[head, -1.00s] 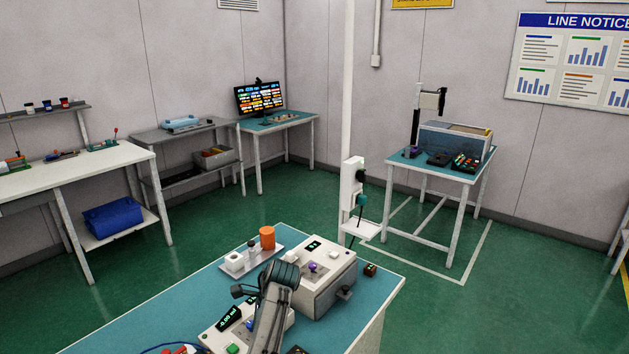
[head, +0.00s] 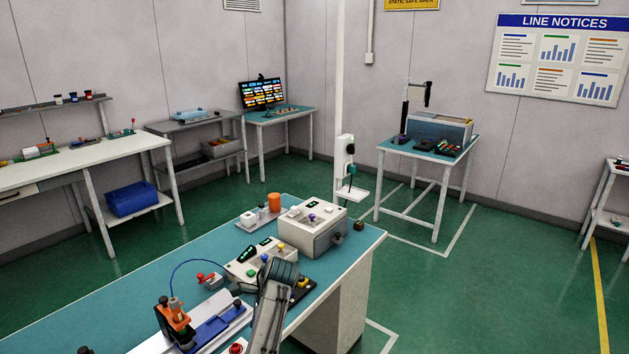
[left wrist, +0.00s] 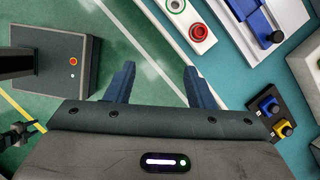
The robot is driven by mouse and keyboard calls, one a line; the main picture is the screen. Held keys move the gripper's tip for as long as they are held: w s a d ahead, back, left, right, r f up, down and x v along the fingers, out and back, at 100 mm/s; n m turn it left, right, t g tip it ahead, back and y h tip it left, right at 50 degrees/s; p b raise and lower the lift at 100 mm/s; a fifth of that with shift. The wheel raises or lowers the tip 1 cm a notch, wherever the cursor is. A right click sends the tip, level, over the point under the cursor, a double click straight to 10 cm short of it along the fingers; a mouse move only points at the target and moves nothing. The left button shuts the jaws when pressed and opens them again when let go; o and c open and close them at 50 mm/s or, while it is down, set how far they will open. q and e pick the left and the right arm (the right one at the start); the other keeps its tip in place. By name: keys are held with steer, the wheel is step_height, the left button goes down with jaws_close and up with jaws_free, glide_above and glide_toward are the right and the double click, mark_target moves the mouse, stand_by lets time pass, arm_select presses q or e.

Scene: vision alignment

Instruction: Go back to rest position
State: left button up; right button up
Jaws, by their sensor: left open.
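My left gripper (left wrist: 157,68) is open in the left wrist view, with two dark blue fingers apart and nothing between them. A grey arm of mine (head: 268,318) rises at the bottom of the head view, in front of the teal workbench (head: 345,243). Its fingers cannot be made out there. My right gripper is not in view.
The left wrist view shows a red button (left wrist: 198,32) and a two-button box (left wrist: 271,117) close by. Open green floor (head: 480,290) lies right of the bench.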

arm_select(q)
steer(key=s+a+f+n+h+b, duration=0.15)
steer(key=s+f, duration=0.45)
steer(key=f, duration=0.8)
steer(key=s+a+f+n+b, duration=0.25)
steer(key=s+f, duration=0.35)
steer(key=f, duration=0.8)
steer(key=s+a+f+n+h+b, duration=0.15)
steer(key=s+f, duration=0.55)
steer(key=f, duration=0.7)
steer(key=s+a+f+n+t+b, duration=0.1)
steer(key=s+a+f+n+b, duration=0.15)
steer(key=s+f, duration=0.65)
steer(key=s+a+f+n+b, duration=0.1)
steer(key=s+a+f+n, duration=0.15)
steer(key=s+f, duration=0.65)
steer(key=s+a+f+n+b, duration=0.1)
steer(key=s+a+f+n, duration=0.1)
steer(key=s, duration=0.9)
steer(key=s+a+f+n+b, duration=0.1)
steer(key=s+a+f+n, duration=0.1)
steer(key=s, duration=0.9)
steer(key=shift+a+n+t+h, duration=0.3)
steer(key=shift+a+n, duration=0.6)
steer(key=shift+n, duration=0.15)
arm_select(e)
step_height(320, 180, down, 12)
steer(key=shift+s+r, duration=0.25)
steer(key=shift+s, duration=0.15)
